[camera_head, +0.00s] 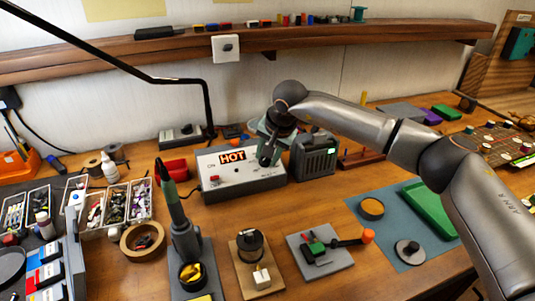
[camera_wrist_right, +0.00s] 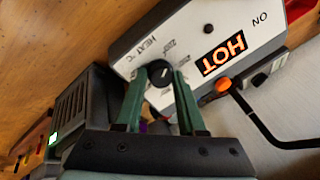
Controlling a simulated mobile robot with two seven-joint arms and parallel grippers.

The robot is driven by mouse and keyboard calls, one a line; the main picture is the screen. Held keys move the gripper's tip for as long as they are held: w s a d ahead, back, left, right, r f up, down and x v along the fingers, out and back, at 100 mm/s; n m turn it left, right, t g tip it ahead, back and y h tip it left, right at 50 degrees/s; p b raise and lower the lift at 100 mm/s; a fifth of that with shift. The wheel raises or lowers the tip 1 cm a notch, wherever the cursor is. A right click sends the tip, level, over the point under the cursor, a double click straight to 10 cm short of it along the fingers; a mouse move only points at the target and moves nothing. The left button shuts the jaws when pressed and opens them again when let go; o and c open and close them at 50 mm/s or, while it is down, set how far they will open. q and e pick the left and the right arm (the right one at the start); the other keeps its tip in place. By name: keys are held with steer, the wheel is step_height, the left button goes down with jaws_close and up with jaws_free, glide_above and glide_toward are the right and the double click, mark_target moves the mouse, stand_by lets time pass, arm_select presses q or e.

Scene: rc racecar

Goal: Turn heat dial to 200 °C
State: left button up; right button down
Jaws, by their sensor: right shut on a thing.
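The white heat station (camera_head: 248,181) stands near the back of the bench, with an orange HOT display (camera_head: 232,156) lit on its front. It also shows, turned over, in the right wrist view (camera_wrist_right: 190,30). The black heat dial (camera_wrist_right: 160,73) has a white pointer mark and sits beside the printed HEAT °C label. Small numbers around it are too blurred to read, so I cannot tell the setting. My right gripper (camera_head: 266,156) is at the station's right end. In the wrist view its green fingers (camera_wrist_right: 160,82) are closed on the dial. My left gripper is not in view.
A dark box with a green light (camera_head: 315,156) stands close to the station's right. A soldering iron in its stand (camera_head: 180,225) is in front to the left. A small clamp board (camera_head: 320,251) and a blue mat (camera_head: 370,232) lie in front.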

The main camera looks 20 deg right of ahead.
steer(key=shift+n, duration=0.4)
steer(key=c, duration=0.8)
jaws_free()
steer(key=b+v, duration=0.1)
steer(key=v, duration=1.1)
steer(key=shift+s+r, duration=0.15)
steer(key=shift+r, duration=0.15)
